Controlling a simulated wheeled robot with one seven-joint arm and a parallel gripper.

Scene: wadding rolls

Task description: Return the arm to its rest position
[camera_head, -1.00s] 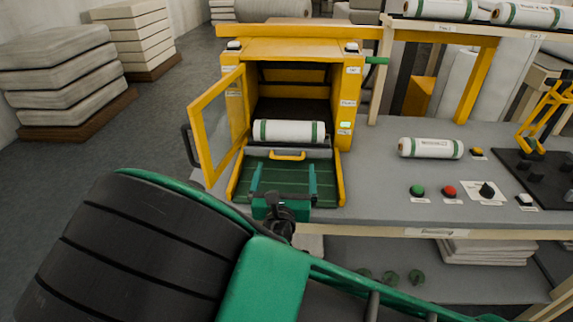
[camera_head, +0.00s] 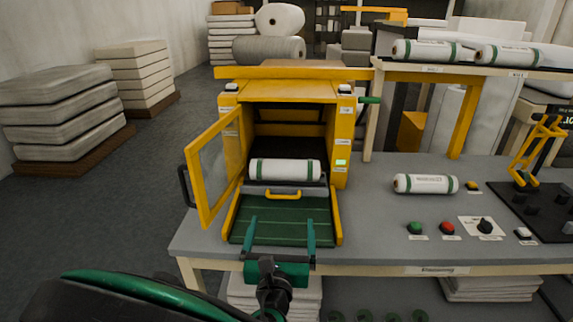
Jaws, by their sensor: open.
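My gripper (camera_head: 281,232) is open and empty, its two green fingers apart and pointing at the yellow machine. It is low in the picture, at the front edge of the machine's green ramp. A white roll with green end bands (camera_head: 285,170) lies across the mouth of the yellow machine (camera_head: 300,93), behind a yellow handle (camera_head: 284,195). My gripper is well apart from this roll. The machine's door (camera_head: 216,165) stands open to the left. My arm fills the lower left corner.
The grey bench (camera_head: 380,227) holds another white roll (camera_head: 425,184), green (camera_head: 415,228) and red (camera_head: 447,228) buttons, and a dark board (camera_head: 540,205) at right. Two rolls lie on a raised shelf. Stacked pads (camera_head: 62,115) stand at left. Open floor (camera_head: 110,215) lies left of the bench.

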